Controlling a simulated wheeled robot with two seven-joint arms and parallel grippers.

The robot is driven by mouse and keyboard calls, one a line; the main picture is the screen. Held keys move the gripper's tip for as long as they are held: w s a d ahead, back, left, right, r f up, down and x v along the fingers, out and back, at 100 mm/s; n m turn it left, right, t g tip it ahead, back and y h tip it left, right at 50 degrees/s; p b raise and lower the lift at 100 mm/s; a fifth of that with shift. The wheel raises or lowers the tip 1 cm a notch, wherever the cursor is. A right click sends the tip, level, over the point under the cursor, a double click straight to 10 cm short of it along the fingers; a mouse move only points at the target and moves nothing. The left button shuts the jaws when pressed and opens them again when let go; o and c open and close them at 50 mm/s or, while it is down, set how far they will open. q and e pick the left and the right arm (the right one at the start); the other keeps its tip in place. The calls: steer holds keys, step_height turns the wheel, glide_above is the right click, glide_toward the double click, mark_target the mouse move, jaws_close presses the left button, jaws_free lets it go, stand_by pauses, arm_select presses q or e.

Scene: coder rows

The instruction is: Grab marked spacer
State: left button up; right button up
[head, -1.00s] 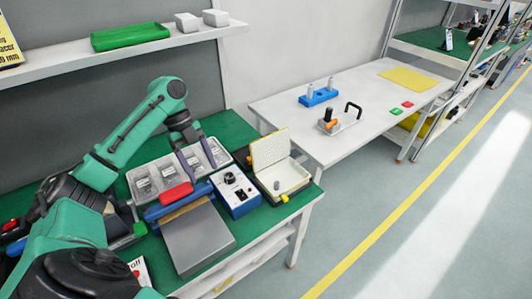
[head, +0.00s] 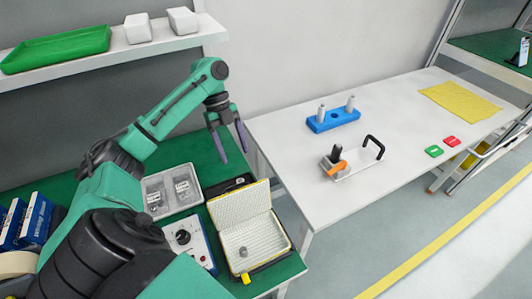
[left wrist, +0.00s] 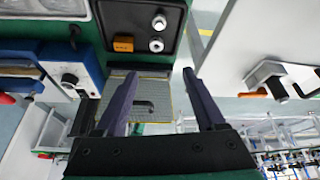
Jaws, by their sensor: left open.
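Two pale grey cylinders stand on a blue block (head: 333,121) on the white table; they may be spacers, and no mark on them is legible. A small grey part (head: 243,252) lies in the open yellow-rimmed case (head: 262,255); I cannot tell what it is. My left gripper (head: 232,155) is open and empty, fingers pointing down, above the far edge of the green bench and left of the blue block. Its two dark fingers also show apart in the left wrist view (left wrist: 158,74), with nothing between them. My right gripper is out of view.
A clamp fixture with an orange handle (head: 338,167) stands on the white table (head: 300,195). A grey compartment tray (head: 170,207) and a blue control box (head: 188,243) stand on the bench. Red and green pads (head: 450,142) and a yellow mat (head: 459,102) lie farther right.

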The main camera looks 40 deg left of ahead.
arm_select(q)
steer(key=x, duration=0.4)
steer(key=p+x, duration=0.1)
steer(key=x, duration=0.4)
steer(key=p+x, duration=0.1)
steer(key=x, duration=0.3)
steer(key=shift+s+a+f, duration=0.15)
steer(key=shift+s+f, duration=0.1)
steer(key=shift+s, duration=0.2)
steer(key=shift+f, duration=0.3)
jaws_close()
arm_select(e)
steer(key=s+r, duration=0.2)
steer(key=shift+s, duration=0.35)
